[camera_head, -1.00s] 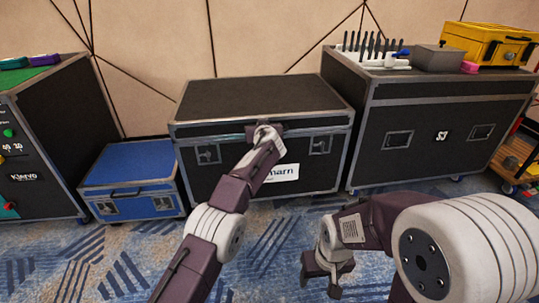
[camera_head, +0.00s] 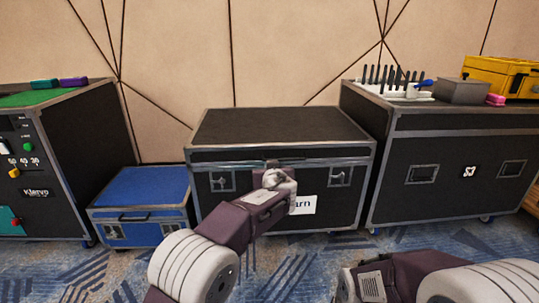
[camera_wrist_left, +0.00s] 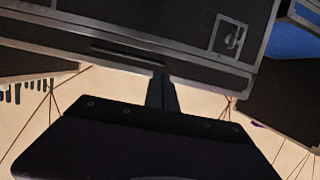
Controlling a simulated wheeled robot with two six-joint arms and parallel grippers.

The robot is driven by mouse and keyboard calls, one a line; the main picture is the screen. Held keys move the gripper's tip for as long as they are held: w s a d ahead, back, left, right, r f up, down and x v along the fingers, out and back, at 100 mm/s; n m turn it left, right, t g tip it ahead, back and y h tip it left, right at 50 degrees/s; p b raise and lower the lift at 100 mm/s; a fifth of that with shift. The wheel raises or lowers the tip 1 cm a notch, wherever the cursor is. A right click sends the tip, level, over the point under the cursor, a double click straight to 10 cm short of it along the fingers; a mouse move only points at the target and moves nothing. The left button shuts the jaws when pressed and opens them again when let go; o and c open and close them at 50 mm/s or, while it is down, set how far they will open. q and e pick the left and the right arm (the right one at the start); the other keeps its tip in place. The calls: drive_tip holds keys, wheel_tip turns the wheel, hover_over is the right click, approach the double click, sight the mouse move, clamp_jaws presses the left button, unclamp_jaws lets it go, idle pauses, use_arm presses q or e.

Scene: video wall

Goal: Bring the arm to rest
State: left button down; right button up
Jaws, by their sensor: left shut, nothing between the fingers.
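My left arm (camera_head: 230,228) reaches from the lower edge toward the middle of the head view. Its gripper (camera_head: 287,162) is small and mostly hidden behind the wrist there, in front of the black case (camera_head: 232,208). In the left wrist view the two dark fingers (camera_wrist_left: 162,92) are together, shut with nothing between them. The same black case fills the top of that view; I cannot tell the gap to it. My right arm (camera_head: 400,278) shows at the bottom right of the head view; its gripper is out of frame.
A blue case (camera_head: 142,196) stands left of the black case, beside a control cabinet (camera_head: 85,150) with a green top. At right a taller black case (camera_head: 450,160) carries a white rack (camera_head: 395,91), a grey box (camera_head: 462,91) and a yellow toolbox (camera_head: 498,74). Patterned carpet (camera_head: 270,270) lies in front.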

use_arm(q)
drive_tip(key=a+r+n+g+y+p, duration=0.1)
drive_tip(key=a+r+n+y+p, duration=0.2)
drive_tip(key=a+r+p, duration=0.8)
drive_tip(key=s+a+n+g+p, duration=0.2)
drive_tip(key=s+a+g+p, duration=0.25)
drive_tip(key=s+a, duration=0.85)
drive_tip(key=s+f+m+g+h+p, duration=0.2)
drive_tip(key=s+f+g, duration=0.35)
drive_tip(key=s, duration=0.75)
drive_tip(key=s+f+m+g+h+p, duration=0.1)
drive_tip(key=s+f+g+h, duration=0.15)
drive_tip(key=s+f, duration=0.85)
wheel_tip(320, 180, up, 41)
drive_tip(key=s+m+p, duration=0.1)
drive_tip(key=m+p, duration=0.1)
drive_tip(key=p, duration=3.6)
drive_tip(key=shift+s+d+f+m+y, duration=0.15)
drive_tip(key=shift+s+d+m+y, duration=0.2)
drive_tip(key=shift+d, duration=0.1)
use_arm(e)
wheel_tip(320, 180, up, 59)
